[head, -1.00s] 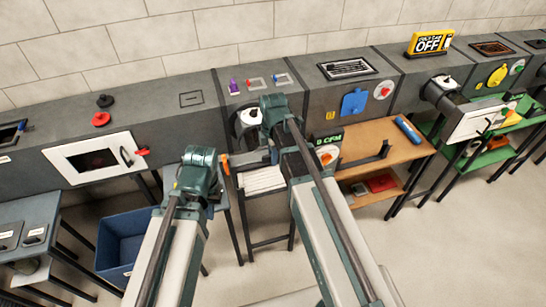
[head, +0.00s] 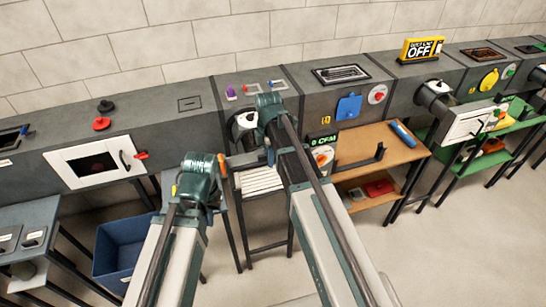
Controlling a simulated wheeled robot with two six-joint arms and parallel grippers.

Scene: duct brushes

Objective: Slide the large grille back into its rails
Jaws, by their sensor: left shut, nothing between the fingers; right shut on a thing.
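A white slatted panel (head: 260,180), which looks like the large grille, shows below the grey duct box, under a round white-and-black fitting (head: 243,122). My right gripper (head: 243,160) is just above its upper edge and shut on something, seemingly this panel. The gripper and arm hide the contact, and I cannot make out the rails. My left gripper (head: 221,167) is shut and empty, to the left of the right gripper and close to it.
A long run of grey duct boxes (head: 200,140) stands along the wall. A blue bin (head: 118,245) is at the lower left. A wooden shelf table (head: 375,140) stands right of my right arm, with a CFM display (head: 322,140) near its left end. The floor at the right is clear.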

